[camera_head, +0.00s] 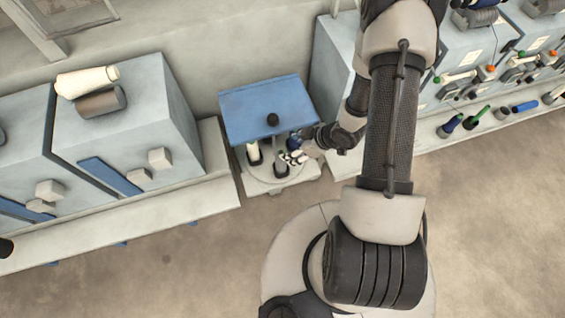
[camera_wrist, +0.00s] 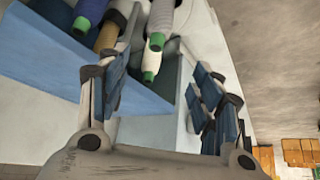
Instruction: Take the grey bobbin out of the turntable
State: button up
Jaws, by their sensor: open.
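The turntable (camera_head: 262,187) is a pale round plate in a low station, partly under a blue cover. A white bobbin (camera_head: 254,153) stands on its left side. A dark grey bobbin (camera_head: 281,170) stands near its front. My gripper (camera_head: 294,157) is just right of and above this grey bobbin, partly hiding the plate. In the wrist view my gripper (camera_wrist: 160,88) is open, with nothing between its fingers. Beyond them, a grey bobbin with a green tip (camera_wrist: 160,18) and a white one with a green tip (camera_wrist: 151,62) show. I cannot tell whether they stand on the turntable.
The blue cover (camera_head: 262,100) with a black knob overhangs the turntable's back. Grey cabinets stand left (camera_head: 130,125) and right (camera_head: 335,65). A white and a grey roll lie on the left cabinet. Several coloured bobbins line the right ledge. The floor in front is clear.

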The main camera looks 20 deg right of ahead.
aim_at(280, 153)
jog(key=b+x, duration=0.2)
jog(key=x, duration=0.9)
jog(key=b+x, duration=0.1)
jog(key=x, duration=0.2)
jog(key=shift+w+d+f, duration=0.15)
jog(key=shift+d+f, duration=0.15)
jog(key=shift+w+a+f+b, duration=0.15)
jog(key=shift+w+f+b, duration=0.05)
jog(key=shift+f+b, duration=0.1)
jog(key=shift+c, duration=0.5)
grip_shut()
